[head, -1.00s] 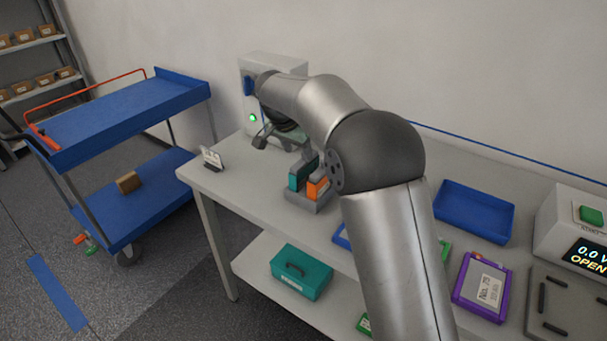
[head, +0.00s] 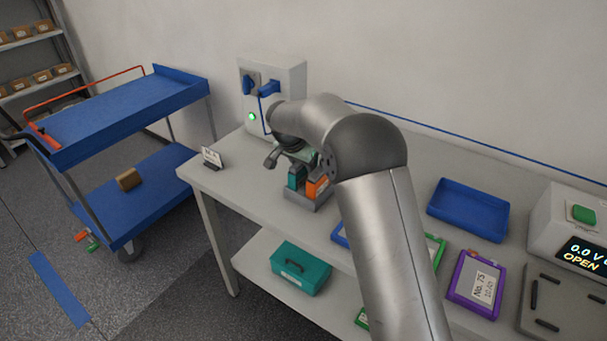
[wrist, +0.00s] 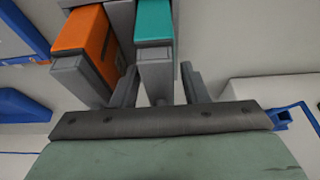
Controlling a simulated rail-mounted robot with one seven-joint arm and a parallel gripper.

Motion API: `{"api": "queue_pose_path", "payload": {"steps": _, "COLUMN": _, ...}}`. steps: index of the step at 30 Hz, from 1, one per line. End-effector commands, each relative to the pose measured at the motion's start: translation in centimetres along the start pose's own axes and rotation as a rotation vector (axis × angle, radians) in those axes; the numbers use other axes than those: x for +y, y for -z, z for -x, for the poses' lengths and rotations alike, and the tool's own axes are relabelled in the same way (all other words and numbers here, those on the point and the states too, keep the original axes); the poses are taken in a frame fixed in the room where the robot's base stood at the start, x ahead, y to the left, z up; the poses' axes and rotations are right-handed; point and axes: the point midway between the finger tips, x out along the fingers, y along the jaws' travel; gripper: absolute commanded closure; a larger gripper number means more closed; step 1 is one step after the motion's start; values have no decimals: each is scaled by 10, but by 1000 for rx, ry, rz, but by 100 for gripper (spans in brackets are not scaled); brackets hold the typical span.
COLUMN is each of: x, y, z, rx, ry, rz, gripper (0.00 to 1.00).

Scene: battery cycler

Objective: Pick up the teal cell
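The teal cell (head: 297,177) stands upright in a grey holder (head: 308,204) on the bench, beside an orange cell (head: 318,187). In the wrist view the teal cell (wrist: 155,25) is at top centre, with the orange cell (wrist: 84,33) to its left. My gripper (wrist: 157,76) is open, with one dark finger on each side of the teal cell's line and a gap visible at the right finger. In the head view my gripper (head: 287,162) is just above and behind the teal cell; its fingertips are mostly hidden there.
A grey-white unit (head: 290,75) with blue connectors and a green light stands behind. A small sign (head: 212,157) is at the bench's left end. A blue tray (head: 468,209), a purple-framed panel (head: 476,285) and a tester (head: 575,225) lie to the right.

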Motion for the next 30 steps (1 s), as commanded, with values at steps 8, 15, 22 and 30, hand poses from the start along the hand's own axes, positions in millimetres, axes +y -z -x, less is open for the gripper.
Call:
{"api": "queue_pose_path", "payload": {"steps": 8, "x": 0, "y": 1, "z": 2, "rx": 3, "ry": 2, "rz": -1, "gripper": 100}}
{"api": "queue_pose_path", "payload": {"steps": 15, "x": -1, "y": 3, "z": 6, "rx": 4, "ry": 2, "rz": -2, "gripper": 100}}
{"api": "queue_pose_path", "payload": {"steps": 22, "x": -1, "y": 18, "z": 40, "rx": 6, "ry": 6, "rz": -4, "gripper": 100}}
{"api": "queue_pose_path", "payload": {"steps": 30, "x": 0, "y": 35, "z": 82, "rx": 5, "ry": 3, "rz": -3, "gripper": 100}}
